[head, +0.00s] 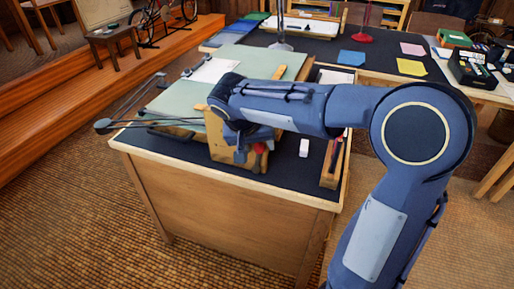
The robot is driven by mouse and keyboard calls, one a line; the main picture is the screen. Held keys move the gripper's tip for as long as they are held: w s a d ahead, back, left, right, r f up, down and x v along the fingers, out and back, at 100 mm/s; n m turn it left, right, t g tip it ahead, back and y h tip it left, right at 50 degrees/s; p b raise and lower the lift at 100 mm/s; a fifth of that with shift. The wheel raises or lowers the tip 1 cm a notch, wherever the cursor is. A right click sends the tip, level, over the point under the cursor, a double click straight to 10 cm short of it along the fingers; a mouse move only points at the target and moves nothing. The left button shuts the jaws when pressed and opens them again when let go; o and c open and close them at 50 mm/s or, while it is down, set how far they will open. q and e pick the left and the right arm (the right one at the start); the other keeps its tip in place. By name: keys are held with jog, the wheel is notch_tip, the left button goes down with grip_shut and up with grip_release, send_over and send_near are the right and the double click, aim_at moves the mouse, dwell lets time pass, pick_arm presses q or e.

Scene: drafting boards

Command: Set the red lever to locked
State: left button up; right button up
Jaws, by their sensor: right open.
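A drafting board (180,104) with a pale green surface lies tilted on the near desk. At its near edge stands a wooden bracket (224,152). A small red part (259,148), which looks like the red lever's end, shows at the bracket's right side. The rest of the lever is hidden behind my right arm, so I cannot tell its setting. My right gripper (243,138) is at the bracket, close to the red part, and open. Its fingertips are mostly hidden, and I cannot tell whether they touch the lever. My left gripper is not in view.
A small white block (304,147) lies on the dark desk top (285,172). A narrow wooden tray (331,172) is at the right edge. Dark rods with a round end (103,126) stick out at the left. Behind, another table holds a yellow sheet (411,67) and a black box (470,70).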

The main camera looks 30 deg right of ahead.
jog(key=shift+d+f, duration=0.15)
jog(key=shift+f, duration=0.15)
grip_shut()
dwell(0.3)
